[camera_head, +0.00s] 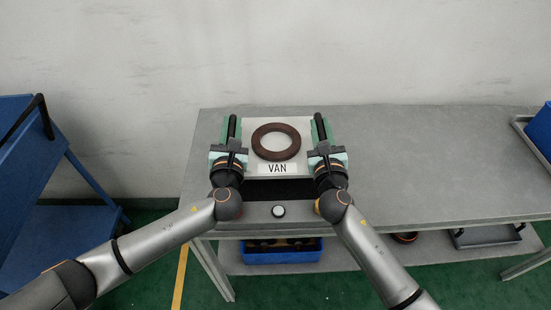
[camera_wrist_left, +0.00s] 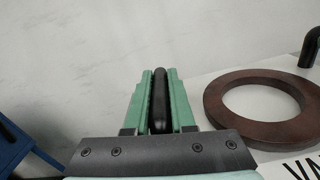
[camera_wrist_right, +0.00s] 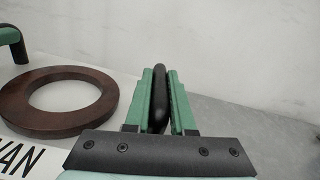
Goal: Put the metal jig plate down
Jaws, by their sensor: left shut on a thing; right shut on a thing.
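The metal jig plate (camera_head: 255,169) is a pale plate with a "VAN" label and a black handle on each side. A brown ring (camera_head: 257,142) lies flat on it. My left gripper (camera_head: 232,130) is shut on the plate's left handle, a black bar between its green fingers in the left wrist view (camera_wrist_left: 159,100). My right gripper (camera_head: 320,130) is shut on the right handle, also between green fingers in the right wrist view (camera_wrist_right: 158,100). The plate looks level over the grey table. I cannot tell whether its underside touches the tabletop.
The grey table (camera_head: 430,160) is clear to the right of the plate. A blue crate (camera_head: 541,130) stands at its right end. A round white button (camera_head: 279,211) is on the front edge. A blue bin (camera_head: 280,256) sits on the lower shelf. A blue cart (camera_head: 40,150) stands at left.

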